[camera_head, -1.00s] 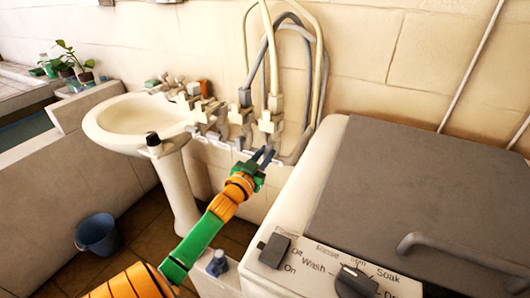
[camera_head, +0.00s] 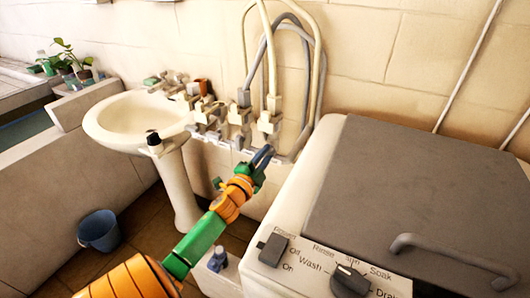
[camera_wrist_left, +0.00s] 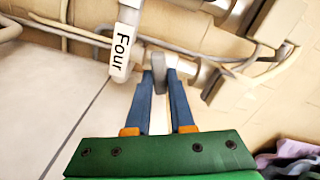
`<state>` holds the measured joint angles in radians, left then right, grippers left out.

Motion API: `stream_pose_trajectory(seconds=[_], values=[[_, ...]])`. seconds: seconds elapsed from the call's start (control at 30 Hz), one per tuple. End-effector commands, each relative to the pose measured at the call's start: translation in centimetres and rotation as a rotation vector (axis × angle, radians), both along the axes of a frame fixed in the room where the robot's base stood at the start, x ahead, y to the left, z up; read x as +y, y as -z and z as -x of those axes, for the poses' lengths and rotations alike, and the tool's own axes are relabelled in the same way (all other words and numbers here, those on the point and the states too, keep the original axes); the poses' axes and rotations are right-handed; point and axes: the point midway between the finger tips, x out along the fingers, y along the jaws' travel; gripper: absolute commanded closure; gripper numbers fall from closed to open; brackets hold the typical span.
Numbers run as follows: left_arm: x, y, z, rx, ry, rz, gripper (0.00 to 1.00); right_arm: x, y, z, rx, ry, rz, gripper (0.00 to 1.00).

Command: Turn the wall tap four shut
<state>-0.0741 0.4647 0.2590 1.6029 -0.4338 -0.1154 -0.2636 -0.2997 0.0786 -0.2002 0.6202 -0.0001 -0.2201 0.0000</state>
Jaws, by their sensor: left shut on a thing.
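My left gripper (camera_head: 262,156) reaches the lower right end of the row of wall taps, with its blue fingers pointing up. In the left wrist view, the left gripper (camera_wrist_left: 160,75) is shut on a grey tap handle (camera_wrist_left: 158,68), which sits between the fingertips. A white tag reading "Four" (camera_wrist_left: 121,50) is just left of the handle. In the head view the rightmost tap (camera_head: 268,123) with its hose stands just above the fingers; the held handle is too small to make out there. My right gripper is not in view.
A washing machine (camera_head: 420,190) with a grey lid stands close on the right. A white washbasin (camera_head: 110,125) is left of the taps, and a blue bucket (camera_head: 98,231) is on the floor. Hoses (camera_head: 318,60) arch above the taps. Cloth (camera_wrist_left: 290,160) shows at lower right.

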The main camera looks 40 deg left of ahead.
Motion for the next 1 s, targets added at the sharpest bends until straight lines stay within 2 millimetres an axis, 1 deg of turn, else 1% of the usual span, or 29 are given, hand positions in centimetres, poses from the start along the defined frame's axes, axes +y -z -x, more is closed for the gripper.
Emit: stream_pose_trajectory(seconds=[0.2,0.5,0.7,1.0], values=[[-0.03,0.02,-0.02,0.052,0.001,-0.168,1.00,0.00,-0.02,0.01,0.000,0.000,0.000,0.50],[-0.05,0.12,-0.03,0.103,0.000,-0.329,1.00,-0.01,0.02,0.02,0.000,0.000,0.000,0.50],[-0.05,0.15,-0.03,0.120,0.000,-0.383,1.00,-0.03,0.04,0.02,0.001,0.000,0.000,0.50],[-0.04,0.16,-0.02,0.128,0.000,-0.406,1.00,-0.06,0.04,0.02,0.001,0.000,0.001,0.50]])
